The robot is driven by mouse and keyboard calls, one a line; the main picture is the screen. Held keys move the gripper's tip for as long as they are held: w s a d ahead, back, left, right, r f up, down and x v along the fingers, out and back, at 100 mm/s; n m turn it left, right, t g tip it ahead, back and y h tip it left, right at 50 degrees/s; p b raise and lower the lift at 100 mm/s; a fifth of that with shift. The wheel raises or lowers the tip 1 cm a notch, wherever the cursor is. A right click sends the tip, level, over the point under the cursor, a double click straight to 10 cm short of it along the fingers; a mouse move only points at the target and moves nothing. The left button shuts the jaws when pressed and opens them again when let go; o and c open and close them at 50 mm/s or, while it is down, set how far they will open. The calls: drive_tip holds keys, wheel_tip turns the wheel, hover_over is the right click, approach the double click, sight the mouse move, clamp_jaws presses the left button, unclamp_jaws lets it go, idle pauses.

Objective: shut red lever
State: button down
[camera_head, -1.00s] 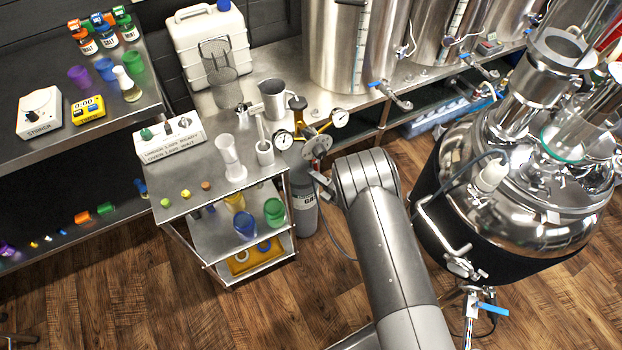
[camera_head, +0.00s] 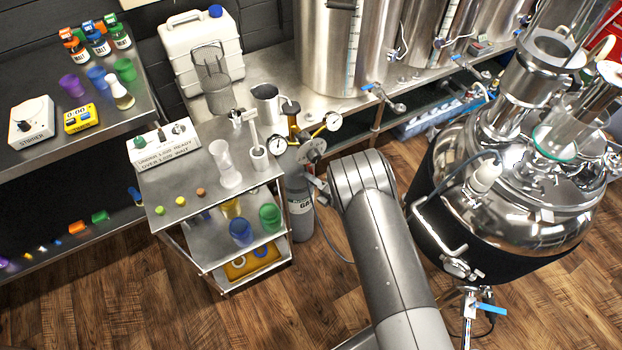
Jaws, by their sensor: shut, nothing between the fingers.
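I cannot make out a red lever clearly. A gas cylinder (camera_head: 300,208) stands beside the steel cart, with a brass regulator and two round gauges (camera_head: 333,121) at its top. A grey disc (camera_head: 312,151) and small metal parts sit at the cylinder's neck, just left of my arm. My arm rises from the bottom and bends near the middle of the picture.
The steel cart (camera_head: 177,208) carries a sign box (camera_head: 164,146), a clear cylinder and cups. A large shiny vessel (camera_head: 510,210) in a black jacket stands close on the right, with a blue-handled tap (camera_head: 490,307) below. Kettles line the back bench. Wood floor is open in front.

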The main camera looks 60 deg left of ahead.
drive_tip(key=shift+w, duration=0.1)
drive_tip(key=w+n, duration=0.1)
drive_tip(key=n, duration=0.1)
drive_tip(key=n+t+h, duration=0.1)
drive_tip(key=n, duration=0.1)
drive_tip(key=shift+w+r+t, duration=0.1)
drive_tip(key=shift+w+t, duration=0.2)
drive_tip(key=shift+w, duration=0.05)
drive_tip(key=w+r+n, duration=0.1)
drive_tip(key=w+r+n+t, duration=0.1)
drive_tip(key=n, duration=0.1)
drive_tip(key=shift+w+r+h, duration=0.25)
drive_tip(key=shift+w+h, duration=0.05)
drive_tip(key=shift+w, duration=0.05)
drive_tip(key=shift+r, duration=0.2)
idle(0.8)
drive_tip(key=shift+f, duration=0.1)
